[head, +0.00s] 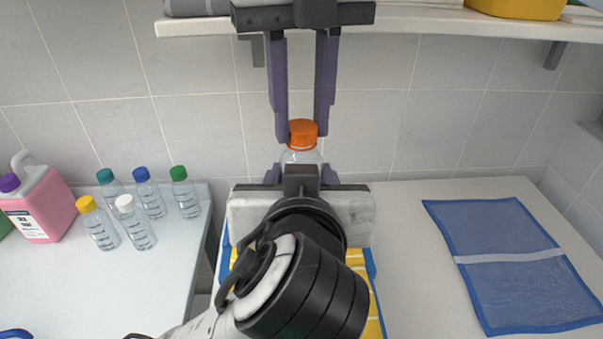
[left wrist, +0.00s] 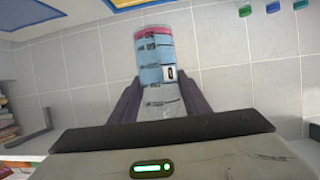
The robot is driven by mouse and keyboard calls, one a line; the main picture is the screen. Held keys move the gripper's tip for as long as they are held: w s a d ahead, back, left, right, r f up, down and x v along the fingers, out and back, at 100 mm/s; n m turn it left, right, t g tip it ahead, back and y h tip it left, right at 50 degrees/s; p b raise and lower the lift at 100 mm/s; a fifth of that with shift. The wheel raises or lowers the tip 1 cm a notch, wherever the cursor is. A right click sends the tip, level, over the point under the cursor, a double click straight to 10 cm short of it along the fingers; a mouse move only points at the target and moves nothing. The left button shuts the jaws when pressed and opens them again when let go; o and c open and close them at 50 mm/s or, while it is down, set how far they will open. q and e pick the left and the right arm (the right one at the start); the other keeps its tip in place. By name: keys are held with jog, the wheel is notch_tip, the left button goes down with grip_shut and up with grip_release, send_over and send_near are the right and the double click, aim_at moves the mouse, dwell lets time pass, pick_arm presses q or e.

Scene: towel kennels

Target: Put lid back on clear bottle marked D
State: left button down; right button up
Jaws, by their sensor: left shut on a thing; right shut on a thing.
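A clear bottle (head: 302,156) stands roughly upright in the middle of the head view, mostly hidden behind my left arm. My left gripper (head: 301,172) is shut around it; in the left wrist view the bottle (left wrist: 156,65) shows blue and pink bands and small markings I cannot read. The orange lid (head: 303,129) sits at the bottle's top. My right gripper (head: 302,138) reaches down from above, shut on the lid with one finger at each side. I cannot tell whether the lid is seated on the neck.
Several small bottles with coloured caps (head: 132,222) and a pink jug (head: 42,205) stand on the left table (head: 165,285). A blue mat (head: 515,262) lies on the right surface. A wall shelf (head: 430,20) crosses the top. A yellow and blue thing is partly hidden under my left arm.

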jog(key=m, duration=1.4)
jog(key=o, duration=1.2)
jog(key=shift+o, duration=0.2)
notch_tip(320, 180, up, 12)
